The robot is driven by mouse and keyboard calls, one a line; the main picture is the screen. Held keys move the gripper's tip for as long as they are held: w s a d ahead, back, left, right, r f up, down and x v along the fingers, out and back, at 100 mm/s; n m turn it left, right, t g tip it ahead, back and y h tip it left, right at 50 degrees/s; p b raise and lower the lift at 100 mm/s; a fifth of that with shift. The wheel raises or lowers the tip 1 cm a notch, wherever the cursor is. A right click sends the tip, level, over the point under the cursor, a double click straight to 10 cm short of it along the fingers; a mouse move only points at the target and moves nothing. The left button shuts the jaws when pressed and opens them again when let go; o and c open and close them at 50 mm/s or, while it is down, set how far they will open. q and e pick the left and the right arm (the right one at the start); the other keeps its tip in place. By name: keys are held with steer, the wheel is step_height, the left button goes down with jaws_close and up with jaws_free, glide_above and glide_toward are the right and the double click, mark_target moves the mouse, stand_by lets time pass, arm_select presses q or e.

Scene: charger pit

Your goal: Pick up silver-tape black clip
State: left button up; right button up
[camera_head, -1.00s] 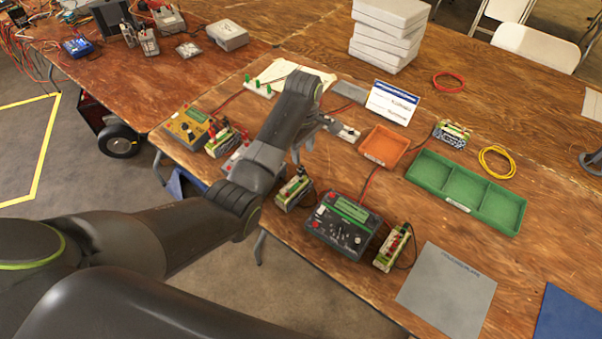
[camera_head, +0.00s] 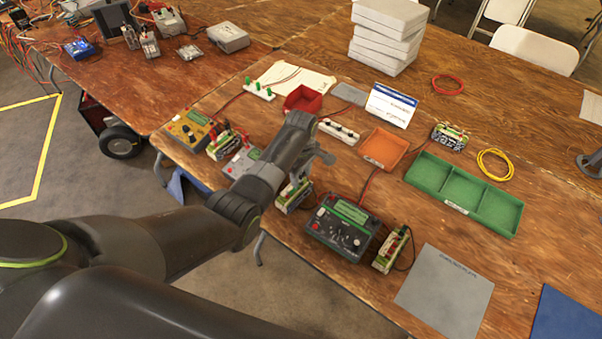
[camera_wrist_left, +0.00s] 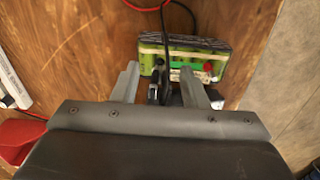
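A green-and-black battery pack (camera_wrist_left: 184,58) lies below my left gripper in the left wrist view; it also shows partly covered in the head view (camera_head: 291,196). A black clip (camera_wrist_left: 155,92) with a black cable (camera_wrist_left: 165,35) is at the pack's near edge. A red clip part (camera_wrist_left: 207,68) is at its right. The gripper also shows in the head view (camera_head: 312,170). My right gripper is not in view.
A charger (camera_head: 343,226) stands just right of this pack, with another battery pack (camera_head: 391,248) beyond it. A grey charger (camera_head: 241,161) and a yellow one (camera_head: 188,130) stand to the left. A red bin (camera_head: 303,99), orange tray (camera_head: 383,147) and green tray (camera_head: 465,193) lie behind.

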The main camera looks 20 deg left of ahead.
arm_select(q)
steer(key=shift+c, duration=0.3)
steer(key=c, duration=0.8)
steer(key=shift+r, duration=0.1)
step_height(320, 180, up, 10)
steer(key=shift+f, duration=0.1)
